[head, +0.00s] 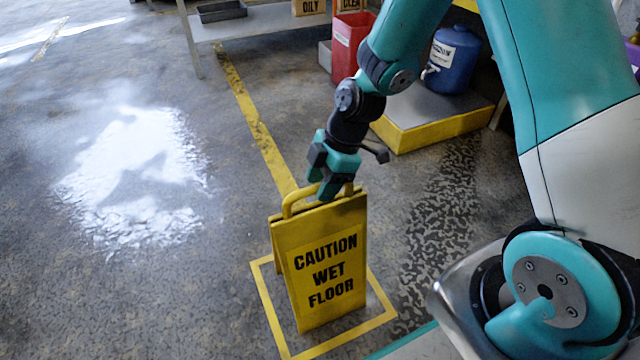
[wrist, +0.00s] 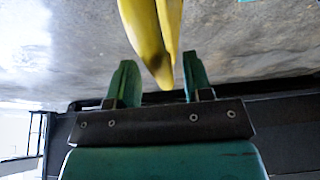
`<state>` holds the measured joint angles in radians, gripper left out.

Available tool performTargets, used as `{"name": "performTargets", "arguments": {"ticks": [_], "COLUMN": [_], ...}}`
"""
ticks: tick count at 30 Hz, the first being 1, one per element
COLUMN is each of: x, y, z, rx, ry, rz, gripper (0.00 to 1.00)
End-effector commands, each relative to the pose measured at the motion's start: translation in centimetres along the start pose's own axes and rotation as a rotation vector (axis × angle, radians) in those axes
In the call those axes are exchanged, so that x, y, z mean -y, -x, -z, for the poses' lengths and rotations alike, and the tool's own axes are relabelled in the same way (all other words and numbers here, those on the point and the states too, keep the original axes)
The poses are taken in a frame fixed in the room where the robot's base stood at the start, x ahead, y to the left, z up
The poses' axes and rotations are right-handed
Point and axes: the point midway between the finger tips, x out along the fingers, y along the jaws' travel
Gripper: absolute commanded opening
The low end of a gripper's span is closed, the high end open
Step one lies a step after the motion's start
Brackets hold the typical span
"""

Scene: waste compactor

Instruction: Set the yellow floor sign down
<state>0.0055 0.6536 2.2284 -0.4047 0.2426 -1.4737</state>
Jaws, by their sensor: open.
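The yellow floor sign (head: 326,270) stands upright on the floor, with black "CAUTION WET FLOOR" lettering. It stands within a yellow square outline (head: 382,297) marked on the floor. My gripper (head: 325,190) is right at the sign's top handle. In the wrist view the two green fingers (wrist: 159,82) are apart, with the yellow handle (wrist: 150,40) between them and a gap on each side. The sign's base at the back is hidden by its front panel.
A shiny wet patch (head: 135,180) lies on the floor to the left. A yellow-edged platform (head: 436,126) with a blue container (head: 452,60) is behind at the right. A red bin (head: 349,45) stands by a grey table (head: 262,20) at the back.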

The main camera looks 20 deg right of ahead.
Motion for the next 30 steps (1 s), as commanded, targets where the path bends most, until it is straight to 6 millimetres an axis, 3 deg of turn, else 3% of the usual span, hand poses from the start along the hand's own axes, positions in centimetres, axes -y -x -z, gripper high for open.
{"name": "performTargets", "arguments": {"ticks": [1,9,17,20,23,27,30], "x": [-0.1,-0.1,0.0,0.7,2.5,7.5,11.5], "y": [1.6,7.6,10.5,11.7,13.9,17.6,19.5], "z": [0.2,0.2,0.2,1.6,4.8,9.9,12.4], "rx": [0.000,0.000,0.000,0.002,0.004,0.012,0.017], "ry": [0.000,-0.001,-0.003,-0.049,-0.171,-0.430,-0.616], "rz": [-0.005,-0.004,-0.003,-0.003,-0.005,-0.006,-0.008], "gripper": [0.46,0.46,0.46,0.46,0.46,0.46,0.46]}}
